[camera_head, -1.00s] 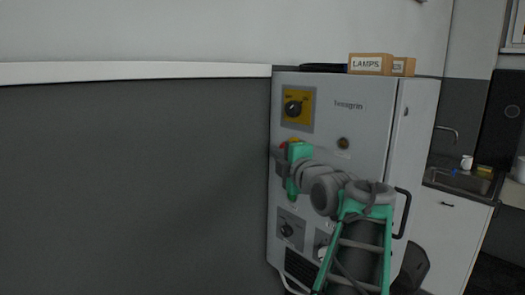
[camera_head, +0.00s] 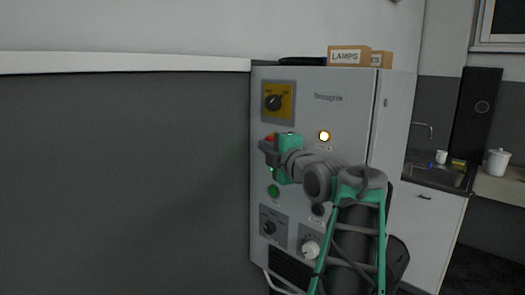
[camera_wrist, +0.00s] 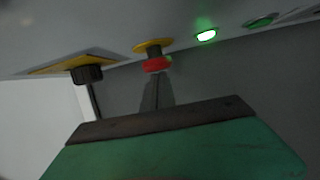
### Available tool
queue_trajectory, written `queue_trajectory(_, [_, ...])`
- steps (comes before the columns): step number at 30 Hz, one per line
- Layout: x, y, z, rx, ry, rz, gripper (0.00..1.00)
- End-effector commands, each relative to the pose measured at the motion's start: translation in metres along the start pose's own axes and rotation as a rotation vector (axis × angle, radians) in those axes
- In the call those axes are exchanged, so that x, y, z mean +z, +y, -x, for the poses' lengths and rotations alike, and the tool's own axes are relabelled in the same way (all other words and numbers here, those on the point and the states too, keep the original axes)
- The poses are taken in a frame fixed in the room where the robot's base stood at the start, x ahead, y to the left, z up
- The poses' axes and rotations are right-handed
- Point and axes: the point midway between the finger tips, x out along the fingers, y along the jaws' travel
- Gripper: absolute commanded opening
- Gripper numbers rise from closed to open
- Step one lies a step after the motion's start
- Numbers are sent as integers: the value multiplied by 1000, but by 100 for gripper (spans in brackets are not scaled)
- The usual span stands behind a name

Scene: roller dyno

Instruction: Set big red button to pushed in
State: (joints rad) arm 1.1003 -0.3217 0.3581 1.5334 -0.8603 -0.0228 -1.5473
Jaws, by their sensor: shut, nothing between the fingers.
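The big red button (camera_wrist: 156,64) stands out from a yellow collar (camera_wrist: 153,45) on the cabinet front. In the head view the red button (camera_head: 270,137) shows just above my gripper (camera_head: 264,151), which hides part of it. My gripper's fingers (camera_wrist: 156,80) are shut and empty, with their tips right at the red button in the wrist view. I cannot tell whether they touch it. The pale cabinet (camera_head: 350,100) carries the button on its left side, below a black knob (camera_head: 273,103) on a yellow plate.
A lit green lamp (camera_wrist: 206,36) and a green button (camera_wrist: 262,21) sit in line with the red button. Lower knobs (camera_head: 269,227) and (camera_head: 311,249) are on the panel. Boxes (camera_head: 349,56) rest on top.

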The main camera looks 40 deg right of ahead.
Motion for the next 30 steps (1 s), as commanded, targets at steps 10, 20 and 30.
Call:
queue_trajectory(10, [-32,-8,5,1,4,4,0])
queue_trajectory(20, [-41,-2,69,-2,-10,3,0])
queue_trajectory(30, [-46,0,104,-3,3,-2,0])
